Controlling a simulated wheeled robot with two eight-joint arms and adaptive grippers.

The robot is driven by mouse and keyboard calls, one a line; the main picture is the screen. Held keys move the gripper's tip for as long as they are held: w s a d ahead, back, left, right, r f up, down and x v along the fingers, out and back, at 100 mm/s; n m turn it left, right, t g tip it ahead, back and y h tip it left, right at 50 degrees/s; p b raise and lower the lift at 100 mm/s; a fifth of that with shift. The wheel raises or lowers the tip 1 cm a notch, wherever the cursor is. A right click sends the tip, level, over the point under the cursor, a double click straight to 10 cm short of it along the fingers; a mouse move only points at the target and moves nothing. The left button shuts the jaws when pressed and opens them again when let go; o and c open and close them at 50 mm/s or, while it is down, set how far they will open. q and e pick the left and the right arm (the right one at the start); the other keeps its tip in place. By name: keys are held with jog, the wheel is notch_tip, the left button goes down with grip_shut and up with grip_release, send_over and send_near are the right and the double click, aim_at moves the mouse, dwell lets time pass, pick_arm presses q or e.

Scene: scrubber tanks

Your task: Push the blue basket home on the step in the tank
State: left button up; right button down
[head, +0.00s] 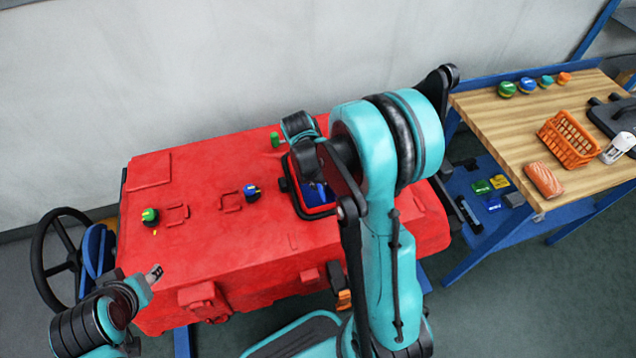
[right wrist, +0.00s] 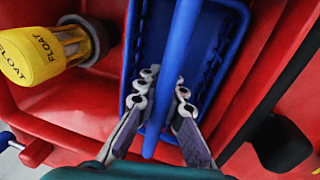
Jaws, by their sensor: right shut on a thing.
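The blue basket (right wrist: 215,35) sits inside the opening of the red tank (head: 250,255), and a bit of blue (head: 316,192) shows in that opening in the head view. In the right wrist view my right gripper (right wrist: 166,95) is shut on the basket's upright blue handle (right wrist: 184,45), with a finger on each side. My right arm hides much of the opening in the head view. I cannot tell whether the basket rests on the step, which is hidden. My left gripper (head: 154,273) is by the tank's left front corner, away from the basket; its jaw state is unclear.
Green and blue caps (head: 150,215) are on the tank top. A wooden bench (head: 490,115) at right holds an orange basket (head: 568,140), a sponge (head: 543,180) and a white bottle (head: 618,148).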

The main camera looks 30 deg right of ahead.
jog(key=c, duration=1.1)
grip_release()
jog(key=shift+o, duration=0.2)
jog(key=shift+r+p, duration=2.1)
jog(key=shift+r, duration=0.65)
grip_shut()
jog(key=shift+r, duration=0.1)
